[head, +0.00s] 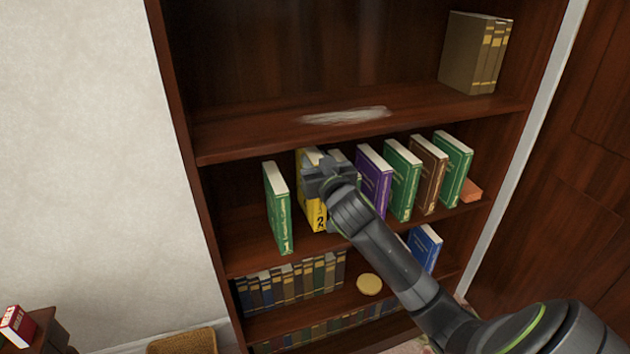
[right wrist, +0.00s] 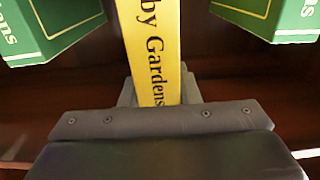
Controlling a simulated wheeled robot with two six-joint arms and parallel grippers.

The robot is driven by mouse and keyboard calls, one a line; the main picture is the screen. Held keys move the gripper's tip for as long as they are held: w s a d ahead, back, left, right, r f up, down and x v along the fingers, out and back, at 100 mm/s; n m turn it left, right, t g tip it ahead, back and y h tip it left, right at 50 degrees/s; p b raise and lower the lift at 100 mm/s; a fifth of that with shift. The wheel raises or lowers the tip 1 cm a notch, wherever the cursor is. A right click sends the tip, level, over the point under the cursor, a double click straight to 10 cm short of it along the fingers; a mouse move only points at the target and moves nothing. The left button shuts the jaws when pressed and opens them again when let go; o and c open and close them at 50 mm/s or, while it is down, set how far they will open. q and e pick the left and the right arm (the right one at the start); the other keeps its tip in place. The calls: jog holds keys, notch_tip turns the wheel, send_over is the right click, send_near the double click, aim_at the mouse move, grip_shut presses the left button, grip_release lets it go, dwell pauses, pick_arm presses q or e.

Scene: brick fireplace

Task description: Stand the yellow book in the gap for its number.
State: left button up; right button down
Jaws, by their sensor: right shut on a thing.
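The yellow book (head: 318,217) stands upright on the middle shelf, its spine marked 2 facing out. It is between the green book marked 1 (head: 278,212) on its left and a mostly hidden book (head: 338,156) on its right. My right gripper (head: 325,178) is shut on the yellow book and covers part of its spine. In the right wrist view the yellow spine (right wrist: 152,50) rises from between the fingers, with green books (right wrist: 50,30) on both sides and clear of it. I cannot tell whether its base touches the shelf. My left gripper is not in view.
To the right stand a purple book (head: 374,180), a green one (head: 403,180), a brown one (head: 430,175) and another green one (head: 455,170). A blue book (head: 426,246) and a round yellow object (head: 369,285) are below. The shelf above (head: 240,135) overhangs the row.

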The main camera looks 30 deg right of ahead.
jog(key=f, duration=0.5)
jog(key=shift+w+f, duration=0.2)
jog(key=shift+f, duration=0.05)
jog(key=shift+f, duration=0.15)
jog(key=c, duration=1.1)
grip_release()
jog(key=shift+s, duration=0.1)
